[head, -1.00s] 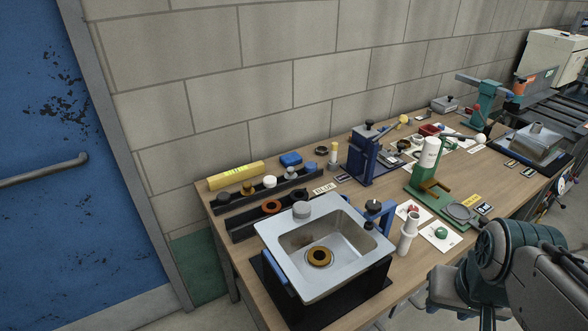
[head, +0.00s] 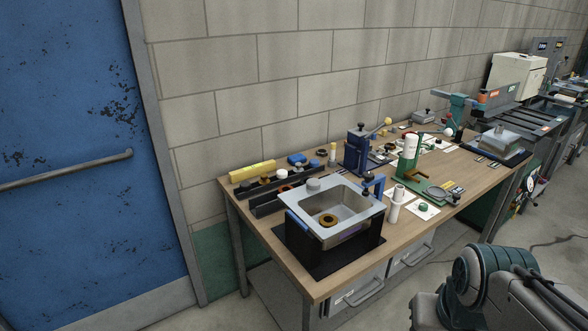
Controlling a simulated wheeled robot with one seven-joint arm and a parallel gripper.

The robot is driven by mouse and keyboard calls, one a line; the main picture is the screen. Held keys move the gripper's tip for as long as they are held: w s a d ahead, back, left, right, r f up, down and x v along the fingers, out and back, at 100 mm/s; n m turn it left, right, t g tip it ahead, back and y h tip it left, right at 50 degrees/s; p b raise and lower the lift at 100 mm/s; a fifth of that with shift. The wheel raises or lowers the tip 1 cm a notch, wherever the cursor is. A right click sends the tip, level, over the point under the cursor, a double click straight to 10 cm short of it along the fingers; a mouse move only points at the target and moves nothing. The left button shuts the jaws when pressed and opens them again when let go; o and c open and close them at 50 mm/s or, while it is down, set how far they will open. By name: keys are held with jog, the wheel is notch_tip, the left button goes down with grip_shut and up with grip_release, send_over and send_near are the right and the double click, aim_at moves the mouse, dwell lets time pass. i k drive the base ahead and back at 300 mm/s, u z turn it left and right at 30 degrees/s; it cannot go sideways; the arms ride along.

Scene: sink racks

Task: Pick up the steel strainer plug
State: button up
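A silver sink (head: 302,197) stands on a black stand at the near left of the workbench. A brass-coloured ring (head: 327,219) lies at the bottom of its basin. A short grey cylinder (head: 314,185) sits on the sink's back rim. A dark rack (head: 288,199) behind the sink holds small plugs and rings, among them a white plug (head: 282,174). The pieces are too small to tell which is the steel strainer plug. My arm shows at the lower right, away from the bench; my gripper is not in view.
The wooden workbench (head: 410,228) carries a blue press (head: 357,152), a green stand with a white cylinder (head: 411,146), and white pipe pieces (head: 395,204) right of the sink. Drawers (head: 357,293) are under the bench. Floor in front is clear.

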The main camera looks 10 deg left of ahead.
aim_at(299, 168)
jog(key=u, duration=1.95)
jog(key=i, duration=3.15)
jog(key=z, duration=3.4)
jog(key=i, duration=0.5)
jog(key=z, duration=0.05)
